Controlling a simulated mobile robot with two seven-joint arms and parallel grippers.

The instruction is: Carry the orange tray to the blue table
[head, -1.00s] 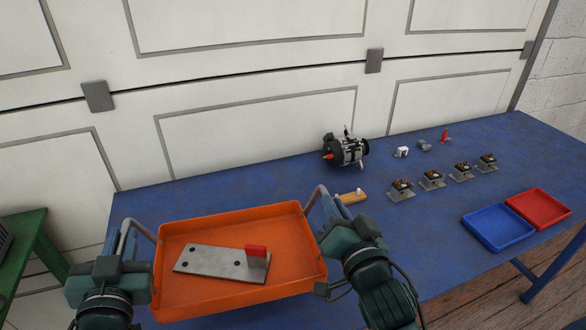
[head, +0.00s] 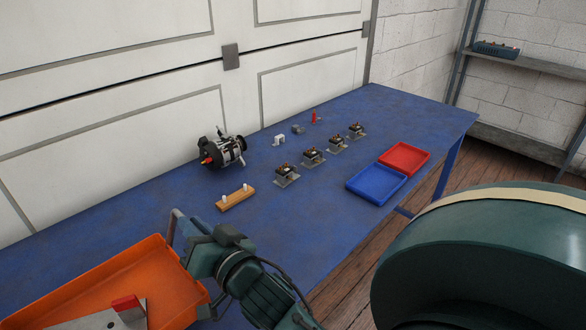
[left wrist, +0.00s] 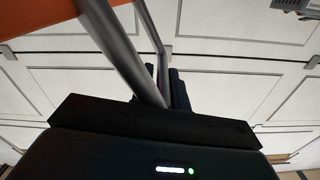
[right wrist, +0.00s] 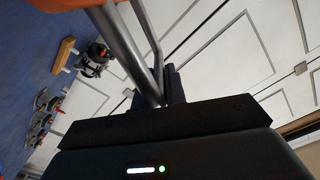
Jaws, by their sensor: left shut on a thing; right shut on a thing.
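The orange tray (head: 120,275) is at the lower left of the head view, cut off by the frame, and overlaps the blue table (head: 250,240) in the picture. I cannot tell whether it touches the tabletop. A grey metal plate with a red block (head: 127,303) lies in it. My right gripper (head: 180,228) is shut on the tray's right handle; the grey handle (right wrist: 128,52) also shows in the right wrist view. My left gripper (left wrist: 172,90) is outside the head view; in the left wrist view it is shut on the other grey handle (left wrist: 118,45).
On the table stand an alternator (head: 225,152), a wooden block with white pegs (head: 235,198), several small parts on metal plates (head: 313,157), a blue tray (head: 376,184) and a red tray (head: 404,159). The table is bare left of the alternator. A shelf (head: 520,70) stands at right.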

